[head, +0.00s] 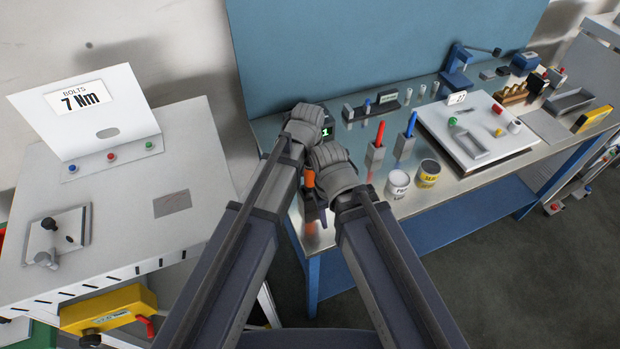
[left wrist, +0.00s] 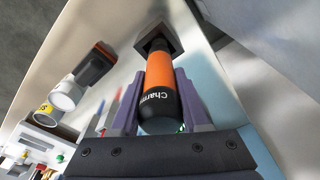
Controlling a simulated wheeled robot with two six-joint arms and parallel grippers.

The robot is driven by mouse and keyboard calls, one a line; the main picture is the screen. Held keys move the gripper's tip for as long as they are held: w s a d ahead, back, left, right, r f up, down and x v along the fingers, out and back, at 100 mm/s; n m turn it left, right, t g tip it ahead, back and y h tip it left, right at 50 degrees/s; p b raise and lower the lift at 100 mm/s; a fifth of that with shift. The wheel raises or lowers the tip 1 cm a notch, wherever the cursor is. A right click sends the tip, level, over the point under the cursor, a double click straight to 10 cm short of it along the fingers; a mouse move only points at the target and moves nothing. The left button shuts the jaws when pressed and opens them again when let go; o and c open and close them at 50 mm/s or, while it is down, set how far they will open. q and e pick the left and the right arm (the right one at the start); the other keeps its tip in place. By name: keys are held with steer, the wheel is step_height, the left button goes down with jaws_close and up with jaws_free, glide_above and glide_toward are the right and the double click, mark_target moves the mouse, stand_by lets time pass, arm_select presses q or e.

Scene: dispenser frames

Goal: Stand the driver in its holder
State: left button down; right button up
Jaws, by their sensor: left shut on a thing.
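The driver (left wrist: 160,92) has an orange and black handle with white lettering. In the left wrist view it lies between both fingers of my left gripper (left wrist: 152,112), which is shut on it. Its far end meets a dark square holder (left wrist: 162,40); I cannot tell how deep, if at all, it sits in it.
On the bench, a white can (head: 398,183) and a yellow can (head: 427,172) stand right of my arms. Red (head: 380,135) and blue (head: 411,125) tools stand in holders behind them. A dark block with an orange edge (left wrist: 95,65) lies near the holder. A panel reads "7 Nm" (head: 86,100).

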arm_select(q)
steer(key=shift+f+b, duration=0.35)
steer(key=shift+f, duration=0.5)
steer(key=shift+s+r, duration=0.15)
steer(key=c, duration=0.6)
jaws_free()
steer(key=shift+o, duration=1)
arm_select(e)
steer(key=shift+f, duration=0.75)
arm_select(q)
steer(key=r+p, duration=0.8)
steer(key=s+r+p, duration=0.1)
steer(key=r+p, duration=0.2)
steer(key=p, duration=0.1)
steer(key=shift+a+r, duration=0.1)
steer(key=shift+r, duration=0.3)
arm_select(e)
step_height(320, 180, up, 12)
